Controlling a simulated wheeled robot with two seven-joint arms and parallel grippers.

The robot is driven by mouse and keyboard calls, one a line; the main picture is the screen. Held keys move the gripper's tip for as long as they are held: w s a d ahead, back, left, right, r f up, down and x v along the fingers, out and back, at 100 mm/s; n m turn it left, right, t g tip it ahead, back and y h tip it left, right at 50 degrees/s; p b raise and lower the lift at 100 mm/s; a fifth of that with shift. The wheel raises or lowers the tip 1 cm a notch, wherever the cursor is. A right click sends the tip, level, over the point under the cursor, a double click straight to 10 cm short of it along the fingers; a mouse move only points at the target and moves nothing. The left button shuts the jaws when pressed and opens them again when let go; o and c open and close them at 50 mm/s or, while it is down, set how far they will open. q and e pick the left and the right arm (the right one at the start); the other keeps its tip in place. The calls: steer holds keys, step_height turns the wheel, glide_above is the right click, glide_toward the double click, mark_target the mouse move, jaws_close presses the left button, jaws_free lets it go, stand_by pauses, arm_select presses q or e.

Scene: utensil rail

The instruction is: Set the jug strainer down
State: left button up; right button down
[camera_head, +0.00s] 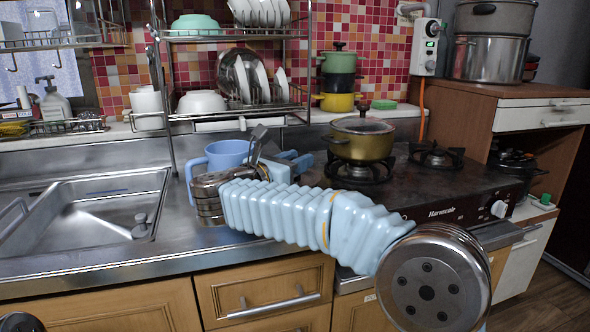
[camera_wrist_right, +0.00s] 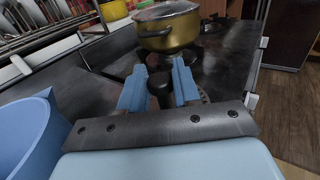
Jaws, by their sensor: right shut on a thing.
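The light blue jug (camera_head: 226,154) stands on the steel counter between the sink and the stove; its rim and side also show at the left edge of the wrist view (camera_wrist_right: 28,135). My right gripper (camera_head: 299,160) is beside the jug, pointing toward the stove. In the wrist view its two blue fingers are shut on a dark, rounded handle (camera_wrist_right: 160,88), which I take to be the jug strainer's. The rest of the strainer is hidden, so I cannot tell whether it touches the counter. My left gripper is out of view.
A gold pot (camera_head: 362,140) with a lid sits on the stove (camera_head: 410,187) just beyond the right gripper. A dish rack (camera_head: 235,112) with bowls and plates stands behind the jug. The sink (camera_head: 100,215) is at left.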

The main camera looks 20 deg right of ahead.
step_height(320, 180, down, 2)
steer(key=shift+s+f, duration=0.15)
steer(key=shift+f, duration=0.05)
steer(key=shift+a, duration=0.1)
steer(key=shift+f+b, duration=0.15)
steer(key=shift+b, duration=0.15)
steer(key=c, duration=0.8)
jaws_free()
steer(key=shift+r+p, duration=0.4)
steer(key=shift+p, duration=0.1)
steer(key=b+v, duration=0.1)
steer(key=v, duration=0.4)
steer(key=b+v, duration=0.2)
steer(key=v, duration=0.4)
steer(key=shift+s+a+f+b, duration=0.15)
steer(key=shift+f+b, duration=0.05)
steer(key=shift+b, duration=0.1)
steer(key=shift+s+a, duration=0.2)
steer(key=shift+a, duration=0.05)
